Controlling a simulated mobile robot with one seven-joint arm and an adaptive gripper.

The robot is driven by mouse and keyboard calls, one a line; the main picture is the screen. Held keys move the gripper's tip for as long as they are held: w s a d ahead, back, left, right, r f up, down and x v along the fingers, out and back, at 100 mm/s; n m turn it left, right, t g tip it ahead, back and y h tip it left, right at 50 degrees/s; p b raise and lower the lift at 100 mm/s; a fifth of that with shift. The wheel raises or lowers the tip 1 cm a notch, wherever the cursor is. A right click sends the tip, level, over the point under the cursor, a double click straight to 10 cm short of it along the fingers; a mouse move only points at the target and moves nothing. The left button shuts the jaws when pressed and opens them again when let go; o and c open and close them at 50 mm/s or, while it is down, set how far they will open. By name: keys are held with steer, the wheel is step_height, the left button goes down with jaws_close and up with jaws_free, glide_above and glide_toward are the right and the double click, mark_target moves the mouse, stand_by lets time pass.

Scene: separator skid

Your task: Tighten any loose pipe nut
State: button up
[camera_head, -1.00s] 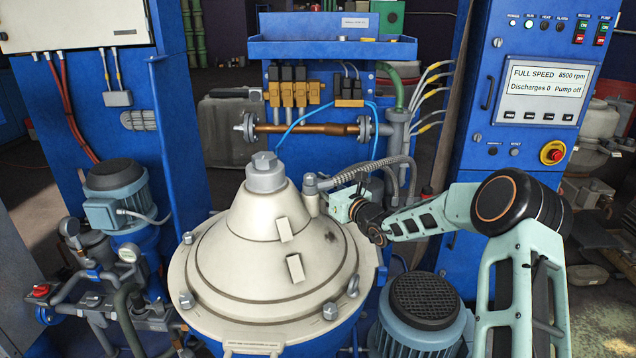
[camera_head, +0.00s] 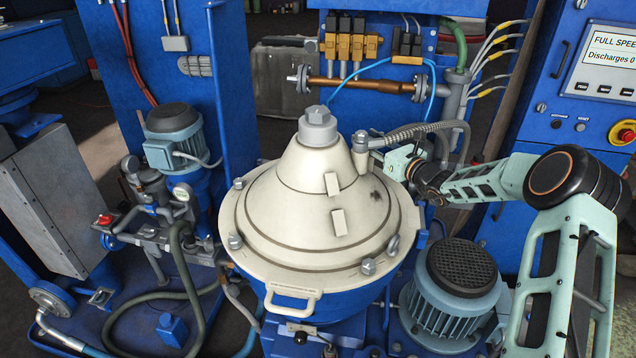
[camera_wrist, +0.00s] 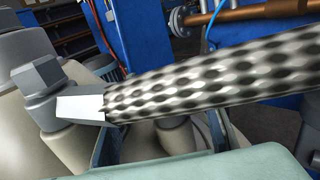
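The braided hose (camera_head: 425,130) runs from a grey elbow fitting (camera_head: 361,142) on the cream separator cone (camera_head: 300,180). In the wrist view the hose (camera_wrist: 210,75) crosses close up. A pale hex nut (camera_wrist: 80,104) sits at its left end, against a grey elbow with a hex head (camera_wrist: 37,76). I cannot tell whether this nut is loose. My gripper (camera_head: 392,162) is just below and right of the elbow, under the hose, seen side-on. Its fingertips are unclear, and I see nothing clearly held. A large grey hex cap (camera_head: 318,122) tops the cone.
A copper pipe (camera_head: 360,85) with end flanges runs behind, below brass valves (camera_head: 350,47). A finned motor (camera_head: 455,285) stands below my arm. The control cabinet (camera_head: 560,130) is at right. A pump motor (camera_head: 173,130) and a green hose (camera_head: 185,290) are at left.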

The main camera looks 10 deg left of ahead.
steer(key=shift+n+g+y+p, duration=0.5)
steer(key=shift+n+g+y, duration=0.3)
steer(key=shift+g, duration=0.2)
steer(key=shift+f+n+g+y, duration=0.1)
steer(key=shift+n+g+y, duration=1)
steer(key=shift+g, duration=0.5)
